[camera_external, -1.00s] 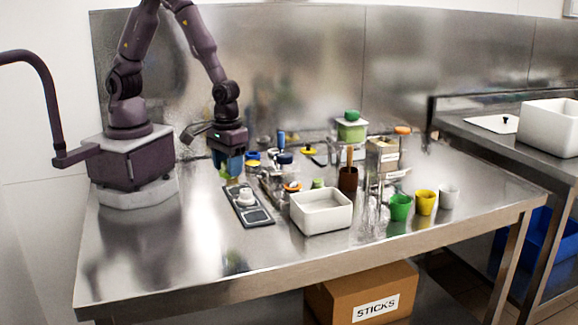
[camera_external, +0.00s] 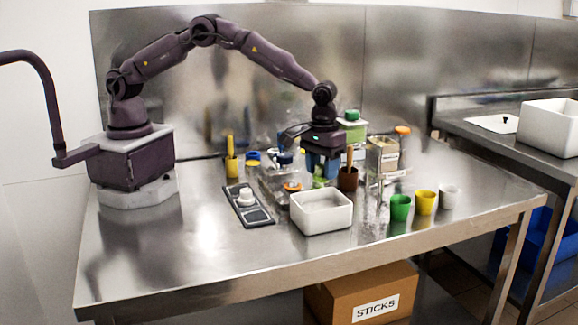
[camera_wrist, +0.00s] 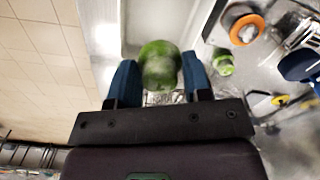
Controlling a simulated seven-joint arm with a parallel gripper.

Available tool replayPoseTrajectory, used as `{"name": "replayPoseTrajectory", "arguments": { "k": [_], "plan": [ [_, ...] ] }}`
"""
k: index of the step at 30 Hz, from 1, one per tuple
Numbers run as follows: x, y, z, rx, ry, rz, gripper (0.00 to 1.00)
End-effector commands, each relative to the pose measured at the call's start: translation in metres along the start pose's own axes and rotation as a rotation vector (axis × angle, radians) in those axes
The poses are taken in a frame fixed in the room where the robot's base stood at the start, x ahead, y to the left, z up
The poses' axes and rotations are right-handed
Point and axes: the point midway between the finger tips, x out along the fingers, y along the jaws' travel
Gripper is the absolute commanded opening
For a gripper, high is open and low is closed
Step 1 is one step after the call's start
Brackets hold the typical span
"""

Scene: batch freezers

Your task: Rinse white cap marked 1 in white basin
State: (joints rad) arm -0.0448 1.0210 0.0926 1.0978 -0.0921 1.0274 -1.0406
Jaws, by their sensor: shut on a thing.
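The white basin (camera_external: 323,218) stands on the steel table, and its inside looks empty. A small white round piece (camera_external: 246,195), perhaps the cap, sits on a dark tray (camera_external: 257,216) left of the basin; no number is readable on it. My gripper (camera_external: 325,170) is low behind the basin, among other items. In the wrist view its blue fingers (camera_wrist: 160,80) are shut on a green rounded thing (camera_wrist: 160,62). The basin (camera_wrist: 165,20) shows beyond this green thing.
Another green piece (camera_wrist: 222,62) and an orange ring (camera_wrist: 246,28) are close to my gripper. A brown cup (camera_external: 348,181) stands right of it. The table front is clear.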

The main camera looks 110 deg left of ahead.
Motion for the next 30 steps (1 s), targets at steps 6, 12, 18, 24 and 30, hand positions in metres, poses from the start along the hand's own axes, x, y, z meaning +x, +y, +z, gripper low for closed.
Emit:
{"name": "replayPoseTrajectory", "arguments": {
  "k": [6,12,18,24,30],
  "plan": [
    [0.015,-0.001,0.0,0.003,-0.001,-0.002,0.22],
    [0.033,0.0,0.001,0.003,0.0,-0.001,0.22],
    [0.051,0.0,0.001,0.003,0.0,-0.001,0.22],
    [0.07,0.0,0.001,0.003,-0.001,-0.001,0.22],
    [0.087,0.0,0.001,0.003,0.0,-0.001,0.22]
  ]
}}
